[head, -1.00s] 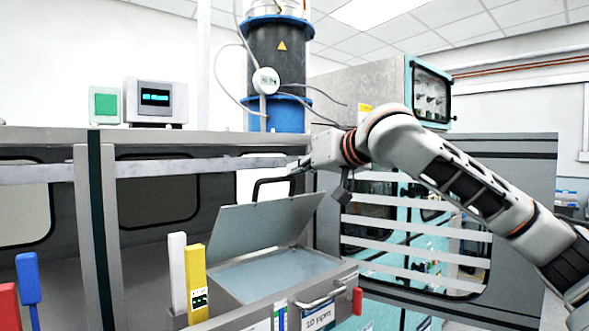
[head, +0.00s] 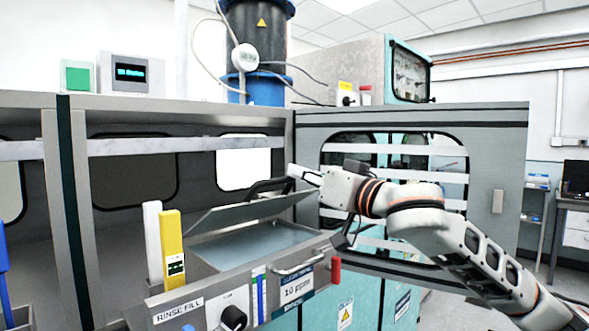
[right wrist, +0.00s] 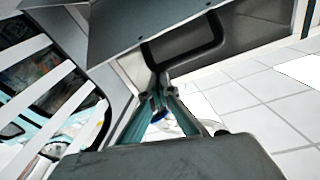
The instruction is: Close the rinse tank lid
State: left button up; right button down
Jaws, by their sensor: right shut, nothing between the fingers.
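The rinse tank lid (head: 240,215) is a grey plate, hinged and partly open at a low tilt above the tank. Its black handle (head: 268,186) stands along its upper edge. The rinse tank (head: 305,245) shows pale liquid through the gap under the lid. My right gripper (head: 294,172) is shut and empty, at the right end of the handle. In the right wrist view my fingertips (right wrist: 160,84) meet just below the lid (right wrist: 125,22) and its handle (right wrist: 190,45); I cannot tell whether they touch. My left gripper is out of view.
A yellow block (head: 172,245) and a white block (head: 152,240) stand upright left of the tank. The front panel (head: 200,312) carries a black knob (head: 233,318) and a metal pull handle (head: 300,264). A blue-and-black cylinder (head: 262,50) stands behind.

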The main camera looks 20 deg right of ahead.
jog(key=shift+s+d+f+m+t+y+b, duration=0.1)
jog(key=shift+s+d+f+t+y+b, duration=0.1)
jog(key=shift+s+f+t, duration=0.75)
jog(key=shift+s+d+f+m+t+y+b, duration=0.2)
jog(key=shift+f+t, duration=0.45)
jog(key=shift+f, duration=0.8)
jog(key=shift+s+d+f+t+y+b, duration=0.2)
jog(key=shift+s+f+t, duration=0.5)
jog(key=shift+f, duration=0.5)
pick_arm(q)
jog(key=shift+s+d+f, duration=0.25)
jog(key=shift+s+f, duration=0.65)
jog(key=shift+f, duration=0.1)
pick_arm(e)
jog(key=shift+s+d+f, duration=0.1)
jog(key=shift+s+f, duration=0.1)
jog(key=shift+f, duration=0.9)
jog(key=shift+s+d+f, duration=0.1)
jog(key=shift+s+f, duration=0.05)
jog(key=shift+f, duration=1)
jog(key=shift+s+d+f, duration=0.1)
jog(key=shift+s+f, duration=0.1)
jog(key=shift+f, duration=0.9)
